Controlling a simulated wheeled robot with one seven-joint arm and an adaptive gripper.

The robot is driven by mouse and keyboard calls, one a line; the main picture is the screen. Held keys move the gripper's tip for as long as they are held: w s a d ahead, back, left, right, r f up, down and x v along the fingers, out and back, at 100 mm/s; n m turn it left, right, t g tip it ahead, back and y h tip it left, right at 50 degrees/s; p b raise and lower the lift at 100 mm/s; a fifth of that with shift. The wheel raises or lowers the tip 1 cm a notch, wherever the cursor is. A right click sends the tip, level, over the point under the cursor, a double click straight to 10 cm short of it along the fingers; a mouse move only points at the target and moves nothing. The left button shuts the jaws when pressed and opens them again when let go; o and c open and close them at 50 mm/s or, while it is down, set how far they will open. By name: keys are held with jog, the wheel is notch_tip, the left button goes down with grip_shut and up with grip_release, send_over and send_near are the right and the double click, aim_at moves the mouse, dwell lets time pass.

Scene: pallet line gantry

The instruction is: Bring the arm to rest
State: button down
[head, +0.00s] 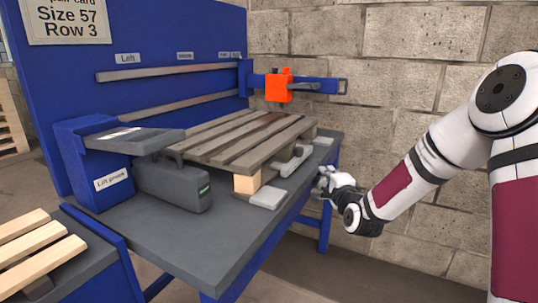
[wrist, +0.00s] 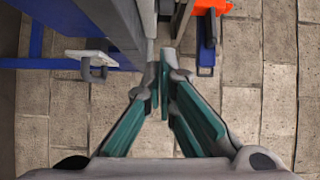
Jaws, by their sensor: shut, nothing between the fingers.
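My gripper (head: 325,184) is at the right edge of the grey bench, in front of the block wall. In the wrist view my gripper (wrist: 164,75) points ahead with its green-padded fingers close together at the tips and nothing between them. My white and maroon arm reaches in from the right in the head view, bent at the elbow. Whether the fingers touch the bench edge cannot be told.
A wooden pallet (head: 243,135) lies on the grey bench (head: 205,245). A dark grey box (head: 172,183) and a blue lift stand (head: 85,165) are at left. An orange clamp (head: 279,88) sits on a blue arm behind. Stone block wall (head: 400,65) stands behind.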

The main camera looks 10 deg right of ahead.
jog(key=s+a+r+n+g, duration=0.1)
jog(key=s+a+n+g, duration=0.3)
jog(key=s, duration=0.3)
jog(key=s+a+r+n+g, duration=0.1)
jog(key=s+a+n+g, duration=0.1)
jog(key=s+n+g, duration=0.35)
jog(key=s+a+r+n+g, duration=0.1)
jog(key=s+n+g, duration=0.3)
jog(key=s, duration=1.7)
jog(key=s+a+r+n+g, duration=0.15)
jog(key=s+n+g, duration=0.3)
jog(key=s, duration=1.65)
notch_tip(320, 180, up, 26)
jog(key=t+p, duration=0.4)
jog(key=p, duration=2.1)
jog(key=shift+s+d+r, duration=0.15)
